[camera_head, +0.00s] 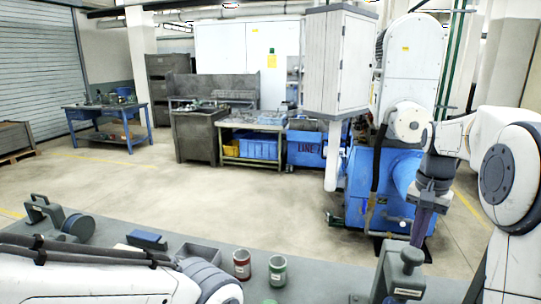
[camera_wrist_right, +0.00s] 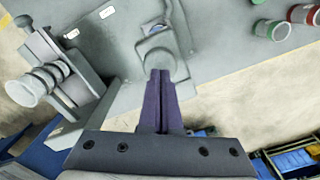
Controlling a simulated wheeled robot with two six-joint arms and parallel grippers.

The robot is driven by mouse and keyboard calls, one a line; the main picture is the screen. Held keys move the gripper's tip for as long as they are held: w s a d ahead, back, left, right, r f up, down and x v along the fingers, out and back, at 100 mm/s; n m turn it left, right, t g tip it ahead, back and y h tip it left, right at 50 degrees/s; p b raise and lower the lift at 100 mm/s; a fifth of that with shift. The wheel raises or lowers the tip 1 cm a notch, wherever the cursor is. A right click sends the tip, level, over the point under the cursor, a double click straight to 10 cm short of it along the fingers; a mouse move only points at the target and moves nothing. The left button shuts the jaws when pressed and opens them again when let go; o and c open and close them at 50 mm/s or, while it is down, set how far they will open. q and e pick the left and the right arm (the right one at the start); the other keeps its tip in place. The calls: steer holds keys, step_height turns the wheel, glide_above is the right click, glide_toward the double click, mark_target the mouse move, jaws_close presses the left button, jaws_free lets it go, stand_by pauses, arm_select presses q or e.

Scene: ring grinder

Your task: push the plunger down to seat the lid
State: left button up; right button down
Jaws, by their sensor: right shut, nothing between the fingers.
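A grey press-like device (camera_head: 392,275) stands at the front right of the grey bench, with a rounded grey knob (camera_head: 411,257) near its top that looks like the plunger. My right gripper (camera_head: 417,240) points down with its purple fingers shut and empty, just above and beside this knob. In the right wrist view the shut fingertips (camera_wrist_right: 160,74) overlap the rounded grey part (camera_wrist_right: 158,58) of the device; I cannot tell whether they touch it. I cannot make out a lid under the plunger. My left arm crosses the lower left of the head view, with its gripper out of view.
A red can (camera_head: 242,265) and a green can (camera_head: 277,271) stand on the bench near a grey tray (camera_head: 196,252) and a dark blue block (camera_head: 147,240). A grey device with a cylinder (camera_head: 78,227) is at far left. Another ringed device (camera_wrist_right: 48,78) lies beside the press.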

mark_target(414, 253)
steer(key=shift+f, duration=0.15)
stand_by(0.3)
steer(key=shift+f+b, duration=1.25)
steer(key=shift+f, duration=0.7)
steer(key=shift+s+f, duration=0.1)
step_height(414, 253, up, 10)
steer(key=p, duration=0.9)
steer(key=shift+f, duration=0.25)
steer(key=shift+a+f, duration=0.1)
